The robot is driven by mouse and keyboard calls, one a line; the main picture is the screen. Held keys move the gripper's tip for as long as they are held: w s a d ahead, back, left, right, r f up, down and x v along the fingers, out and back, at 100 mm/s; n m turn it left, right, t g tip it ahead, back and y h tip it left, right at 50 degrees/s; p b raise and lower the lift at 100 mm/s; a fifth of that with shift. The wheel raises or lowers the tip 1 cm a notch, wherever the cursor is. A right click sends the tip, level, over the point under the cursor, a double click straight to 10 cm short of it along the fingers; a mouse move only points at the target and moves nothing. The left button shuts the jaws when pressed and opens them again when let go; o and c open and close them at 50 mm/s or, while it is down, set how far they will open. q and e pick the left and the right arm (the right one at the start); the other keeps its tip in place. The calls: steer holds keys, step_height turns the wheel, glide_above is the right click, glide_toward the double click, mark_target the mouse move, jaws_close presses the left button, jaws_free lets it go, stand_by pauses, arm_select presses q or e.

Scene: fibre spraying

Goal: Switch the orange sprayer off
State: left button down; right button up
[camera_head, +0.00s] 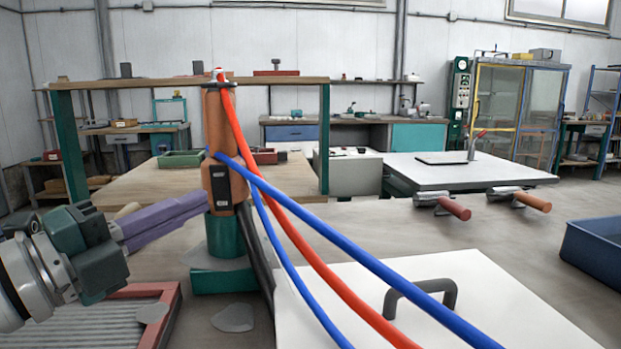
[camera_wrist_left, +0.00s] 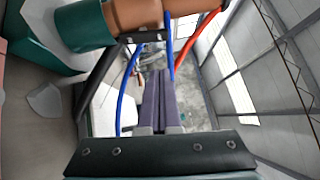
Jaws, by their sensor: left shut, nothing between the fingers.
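The orange sprayer (camera_head: 216,140) stands upright in a green holder (camera_head: 221,234) on the table, left of centre in the head view. A black switch plate (camera_head: 220,185) is on its lower body. In the left wrist view the sprayer (camera_wrist_left: 140,20) lies across the top, with its green holder (camera_wrist_left: 84,25) at left. My left gripper (camera_head: 206,203), with purple fingers, is shut and empty, its tips close beside the sprayer's lower left side; I cannot tell if they touch. Its fingers also show in the left wrist view (camera_wrist_left: 160,80). My right gripper is not in view.
A red hose (camera_head: 290,230) and blue hoses (camera_head: 340,257) run from the sprayer to the lower right. A white panel with a dark handle (camera_head: 420,290) lies in front. A red-rimmed tray (camera_head: 150,312) is at lower left, a blue bin (camera_head: 595,255) at right.

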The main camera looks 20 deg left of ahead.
mark_target(228, 176)
arm_select(q)
steer(key=shift+w+a+r, duration=0.1)
steer(key=shift+w+a, duration=0.2)
steer(key=shift+w, duration=0.5)
steer(key=shift+w+a+r, duration=0.15)
steer(key=shift+w+a, duration=0.15)
steer(key=shift+w, duration=0.5)
steer(key=shift+w+a+r, duration=0.1)
steer(key=shift+w+a, duration=0.2)
steer(key=shift+w, duration=0.5)
